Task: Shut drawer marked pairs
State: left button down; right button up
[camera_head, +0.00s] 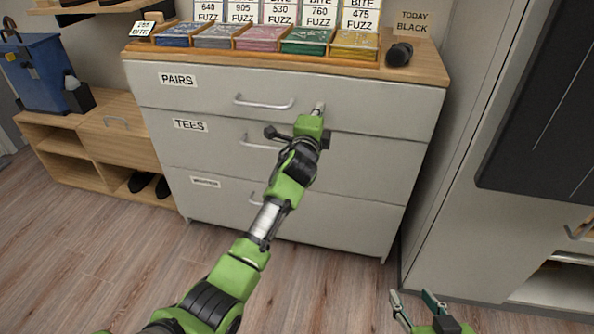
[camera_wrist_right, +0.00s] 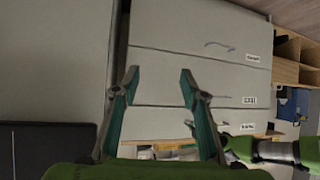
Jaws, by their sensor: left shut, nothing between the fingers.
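The drawer marked PAIRS (camera_head: 205,98) is the top one of a grey three-drawer chest. Its front looks flush with the drawers below, with no visible gap, though a small one would be hard to see. Its bar handle (camera_head: 263,103) is bare. My left gripper (camera_head: 319,107) is shut and empty, its tip at the front of this drawer, right of the handle; I cannot tell if it touches. My right gripper (camera_head: 415,298) is open and empty, low at the right, away from the chest. In the right wrist view, its spread fingers (camera_wrist_right: 160,82) show before the upside-down chest.
The TEES drawer (camera_head: 220,150) and a third drawer (camera_head: 225,205) below look shut. Several coloured boxes (camera_head: 260,38) and a dark object (camera_head: 399,54) stand on the chest top. A low wooden unit (camera_head: 120,145) is at left, a grey cabinet (camera_head: 450,235) at right.

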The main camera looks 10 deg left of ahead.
pick_arm(q)
jog(key=shift+w+r, duration=0.3)
jog(key=shift+w, duration=0.15)
pick_arm(e)
jog(key=shift+w+a+r+t, duration=0.15)
jog(key=shift+w+r+t, duration=0.15)
jog(key=shift+w+r, duration=0.2)
